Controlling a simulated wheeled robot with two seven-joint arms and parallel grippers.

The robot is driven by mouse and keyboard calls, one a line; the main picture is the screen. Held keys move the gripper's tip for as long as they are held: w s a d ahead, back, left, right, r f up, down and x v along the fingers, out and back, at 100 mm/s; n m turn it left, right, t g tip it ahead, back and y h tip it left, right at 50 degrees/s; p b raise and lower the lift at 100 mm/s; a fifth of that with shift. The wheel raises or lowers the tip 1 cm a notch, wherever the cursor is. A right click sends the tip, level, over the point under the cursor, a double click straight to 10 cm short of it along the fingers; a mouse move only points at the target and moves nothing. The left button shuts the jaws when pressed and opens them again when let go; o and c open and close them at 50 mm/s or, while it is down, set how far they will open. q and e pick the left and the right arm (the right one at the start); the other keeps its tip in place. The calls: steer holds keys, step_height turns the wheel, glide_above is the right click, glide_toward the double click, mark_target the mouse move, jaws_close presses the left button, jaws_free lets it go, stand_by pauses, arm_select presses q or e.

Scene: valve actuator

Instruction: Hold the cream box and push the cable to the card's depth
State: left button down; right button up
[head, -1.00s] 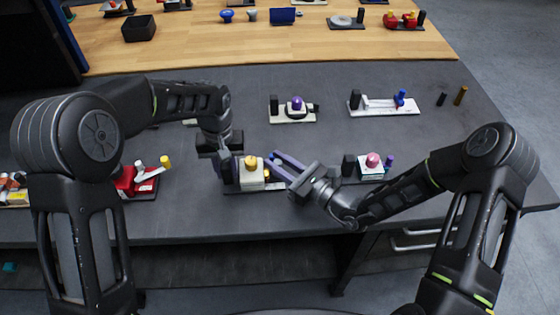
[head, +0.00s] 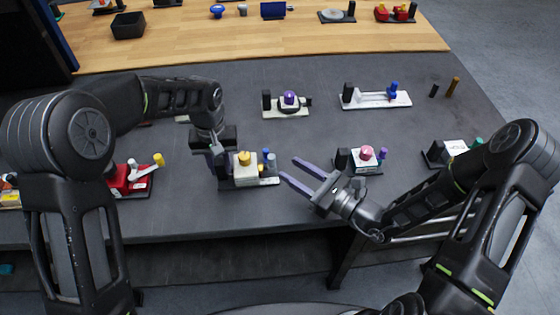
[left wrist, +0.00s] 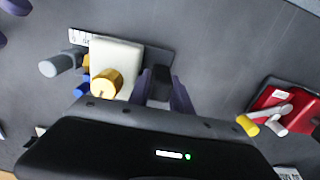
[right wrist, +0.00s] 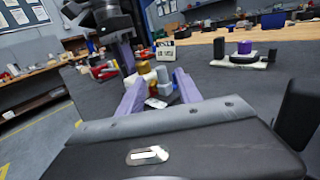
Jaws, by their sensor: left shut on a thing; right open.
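The cream box (head: 245,174) stands on a dark base plate with a gold knob (head: 244,158) on it. It also shows in the left wrist view (left wrist: 118,58). A grey cylinder (left wrist: 62,62) and a blue piece (left wrist: 82,87) stick out from its side; I cannot tell which is the cable. A white printed card (left wrist: 80,37) lies on the plate by the box.
A red fixture (head: 130,178) stands to the left. A fixture with a pink knob (head: 367,152) stands just right of my right gripper. Fixtures with a purple knob (head: 289,98) and a white slide (head: 378,98) stand behind. Grey table between is clear.

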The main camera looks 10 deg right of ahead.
arm_select(q)
steer(key=shift+s+f, duration=0.2)
steer(key=shift+f, duration=0.1)
arm_select(e)
steer(key=v, duration=0.4)
steer(key=shift+s+d, duration=0.1)
arm_select(q)
steer(key=c, duration=1.5)
jaws_free()
steer(key=shift+c, duration=0.2)
steer(key=o, duration=0.5)
steer(key=shift+w+r, duration=0.1)
steer(key=shift+w, duration=0.1)
steer(key=shift+c, duration=0.2)
steer(key=shift+r, duration=0.1)
steer(key=shift+r, duration=0.1)
step_height(320, 180, up, 12)
steer(key=shift+f, duration=0.1)
